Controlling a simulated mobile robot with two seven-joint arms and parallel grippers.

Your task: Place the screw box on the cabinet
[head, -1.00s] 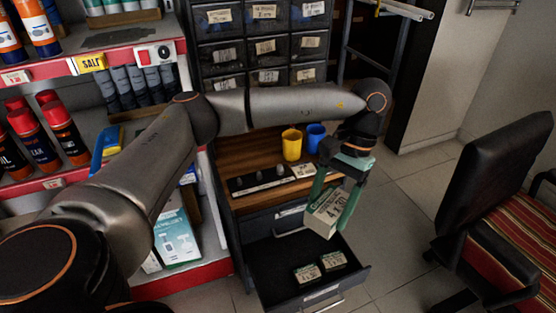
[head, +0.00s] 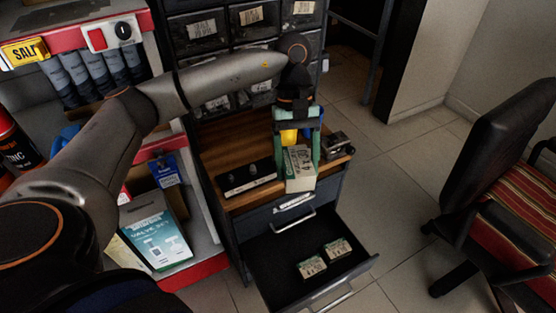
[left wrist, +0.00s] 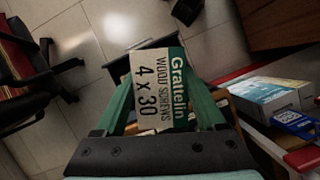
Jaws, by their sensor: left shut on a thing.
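The screw box (head: 299,168) is a small white and green carton. In the left wrist view the box (left wrist: 158,88) shows the words "WOOD SCREWS 4 x 30". My left gripper (head: 301,172) is shut on it, a green finger on each side. In the head view the box appears over the front edge of the cabinet's wooden top (head: 228,143); I cannot tell whether it touches the top. The cabinet's lower drawer (head: 270,262) is pulled open, with two similar boxes (head: 311,267) (head: 338,248) inside. My right gripper is not in view.
A black holder (head: 247,178) with small grey pieces lies on the wooden top. Shelves (head: 207,265) stand left, a chair (head: 495,170) right. Floor between is clear.

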